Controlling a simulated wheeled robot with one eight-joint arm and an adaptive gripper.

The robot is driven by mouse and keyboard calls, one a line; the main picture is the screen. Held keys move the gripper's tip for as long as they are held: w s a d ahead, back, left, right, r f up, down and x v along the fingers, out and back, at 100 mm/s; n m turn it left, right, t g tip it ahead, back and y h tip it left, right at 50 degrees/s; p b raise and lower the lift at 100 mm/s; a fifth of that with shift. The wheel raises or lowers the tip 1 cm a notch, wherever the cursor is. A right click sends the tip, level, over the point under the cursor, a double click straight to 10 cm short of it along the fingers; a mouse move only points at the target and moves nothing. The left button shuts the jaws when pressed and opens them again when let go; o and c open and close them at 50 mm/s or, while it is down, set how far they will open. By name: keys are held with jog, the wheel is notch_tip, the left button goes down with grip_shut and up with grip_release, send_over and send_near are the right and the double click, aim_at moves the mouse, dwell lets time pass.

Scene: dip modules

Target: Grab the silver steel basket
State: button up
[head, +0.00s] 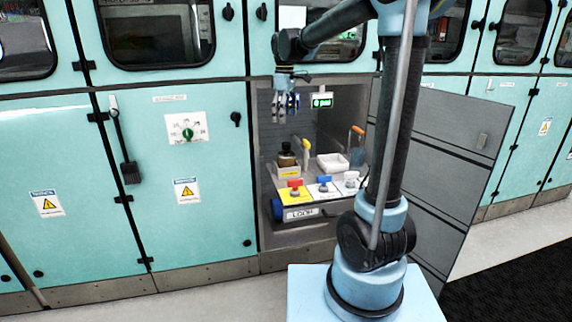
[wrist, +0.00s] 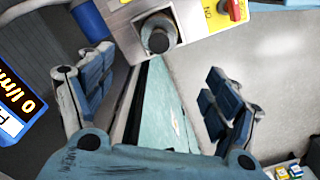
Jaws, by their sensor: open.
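I cannot clearly make out a silver steel basket in either view. A small pale cup-like item (head: 351,179) stands at the right of the open bay in the head view, too small to identify. My gripper (head: 287,104) hangs in the upper part of the bay, above the bottle and the yellow-handled item. In the wrist view my gripper (wrist: 160,105) has its blue-padded fingers wide apart, with nothing held between them. A teal panel shows in the gap, farther off.
The bay holds a dark bottle (head: 286,155), a yellow-handled item (head: 305,152), a white tray (head: 333,163) and an orange-handled item (head: 357,143). A yellow and white control panel (head: 310,194) is in front. A grey door (head: 455,140) stands open at right. A green-lit display (head: 322,100) is near my gripper.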

aim_at(285, 143)
notch_tip(285, 143, down, 12)
jog(key=shift+r, duration=0.15)
jog(key=shift+w+d+f, duration=0.1)
jog(key=shift+f, duration=1.25)
jog(key=shift+d+f, duration=0.1)
jog(key=shift+f, duration=1.25)
jog(key=c, duration=1.3)
